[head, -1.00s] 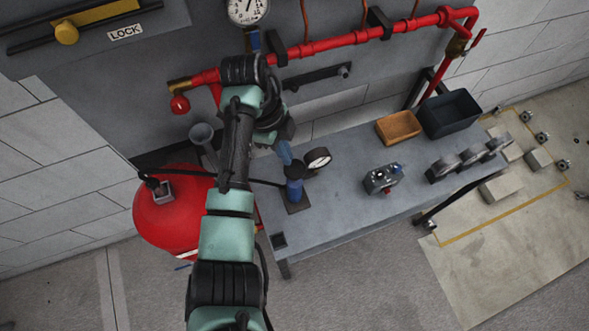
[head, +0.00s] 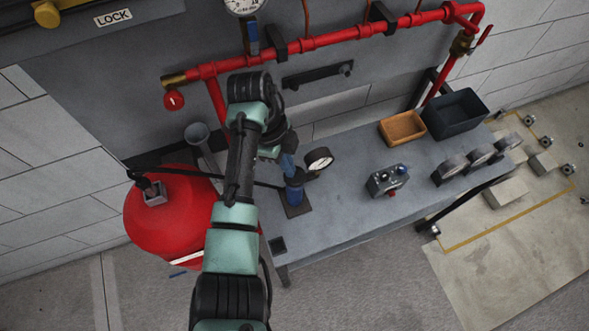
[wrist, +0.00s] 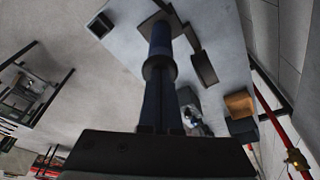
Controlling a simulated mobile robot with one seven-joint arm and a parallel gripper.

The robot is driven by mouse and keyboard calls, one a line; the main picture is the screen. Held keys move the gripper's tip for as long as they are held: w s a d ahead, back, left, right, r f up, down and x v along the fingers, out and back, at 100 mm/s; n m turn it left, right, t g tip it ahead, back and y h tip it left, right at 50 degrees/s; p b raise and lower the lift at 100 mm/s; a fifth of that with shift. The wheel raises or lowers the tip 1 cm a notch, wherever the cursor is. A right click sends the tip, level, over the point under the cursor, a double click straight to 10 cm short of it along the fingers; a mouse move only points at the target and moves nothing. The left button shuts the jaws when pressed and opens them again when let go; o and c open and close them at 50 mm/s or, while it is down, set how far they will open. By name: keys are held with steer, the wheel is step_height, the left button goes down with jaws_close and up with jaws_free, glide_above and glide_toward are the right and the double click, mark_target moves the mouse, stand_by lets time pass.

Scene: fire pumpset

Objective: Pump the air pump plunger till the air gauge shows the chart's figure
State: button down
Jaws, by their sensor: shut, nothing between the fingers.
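The blue air pump (head: 295,194) stands upright on a dark base plate on the grey bench. It also shows in the wrist view (wrist: 160,42), with a dark round plunger cap (wrist: 158,68) on top. My gripper (head: 290,172) is shut and empty, pointing down at the cap. In the wrist view its blue fingers (wrist: 163,86) meet the cap or sit just over it; exact contact is hard to tell. The air gauge (head: 319,158) stands right beside the pump; its white face is too small to read. I cannot make out the chart.
The grey bench (head: 345,205) also bears a small control box (head: 387,180), several round gauges (head: 450,170), an orange bin (head: 402,128) and a dark bin (head: 455,114). A red tank (head: 165,225) stands left. A red pipe (head: 340,35) runs along the wall behind.

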steer(key=shift+a+b+x, duration=0.2)
steer(key=shift+b+x, duration=0.15)
steer(key=shift+x, duration=0.65)
steer(key=shift+r+p, duration=0.25)
steer(key=shift+p, duration=0.05)
steer(key=a, duration=0.1)
steer(key=w+a+r, duration=0.1)
steer(key=shift+w+a, duration=0.15)
steer(key=shift+a, duration=0.25)
steer(key=p+v, duration=0.1)
steer(key=v, duration=1.2)
